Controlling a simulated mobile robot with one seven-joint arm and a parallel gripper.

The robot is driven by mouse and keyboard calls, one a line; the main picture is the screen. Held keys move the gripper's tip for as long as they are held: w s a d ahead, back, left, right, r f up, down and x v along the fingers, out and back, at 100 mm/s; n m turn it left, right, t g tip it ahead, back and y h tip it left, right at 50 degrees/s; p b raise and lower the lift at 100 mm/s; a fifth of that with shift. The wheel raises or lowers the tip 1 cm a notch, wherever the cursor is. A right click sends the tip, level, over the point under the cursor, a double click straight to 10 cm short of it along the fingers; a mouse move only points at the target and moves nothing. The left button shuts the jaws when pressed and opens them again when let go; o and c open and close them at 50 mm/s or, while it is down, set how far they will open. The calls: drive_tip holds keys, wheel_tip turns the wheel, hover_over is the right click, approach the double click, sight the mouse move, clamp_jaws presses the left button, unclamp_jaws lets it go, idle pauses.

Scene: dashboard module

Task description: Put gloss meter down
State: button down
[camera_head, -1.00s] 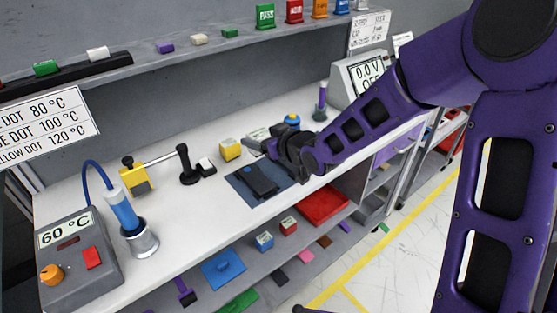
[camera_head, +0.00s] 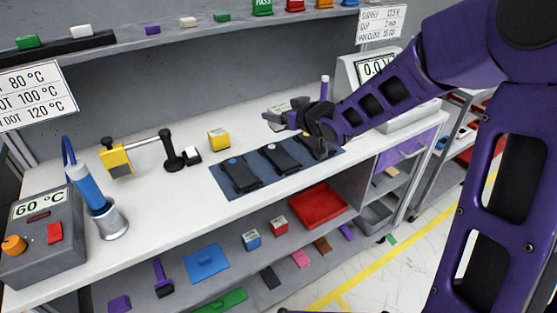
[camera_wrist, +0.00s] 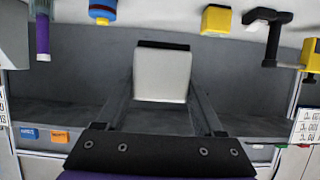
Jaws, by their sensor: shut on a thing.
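My gripper (camera_head: 288,117) is over the back of the bench, behind a dark blue mat (camera_head: 218,181). In the wrist view, the gripper (camera_wrist: 162,85) is shut on a light grey box with a dark edge, which I take to be the gloss meter (camera_wrist: 162,76). It sits between the two fingers. In the head view the held box is mostly hidden by the gripper, and I cannot tell whether it touches the bench. Several dark modules lie on the mat; the right one (camera_head: 318,147) is partly behind my wrist.
A yellow block (camera_head: 219,139) stands left of the gripper, with a black-and-yellow stand (camera_head: 117,160) further left. A purple-handled tool (camera_head: 325,88) and a meter with a display (camera_head: 372,70) are at the back right.

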sight(282, 158)
drive_tip(key=shift+w+d, duration=0.1)
drive_tip(key=shift+d, duration=0.1)
drive_tip(key=shift+f+b, duration=0.3)
drive_tip(key=shift+f, duration=0.1)
wheel_tip(282, 158, down, 9)
drive_tip(key=b, duration=0.3)
drive_tip(key=shift+f, duration=0.15)
drive_tip(key=shift+f, duration=0.2)
unclamp_jaws()
drive_tip(key=shift+r, duration=0.1)
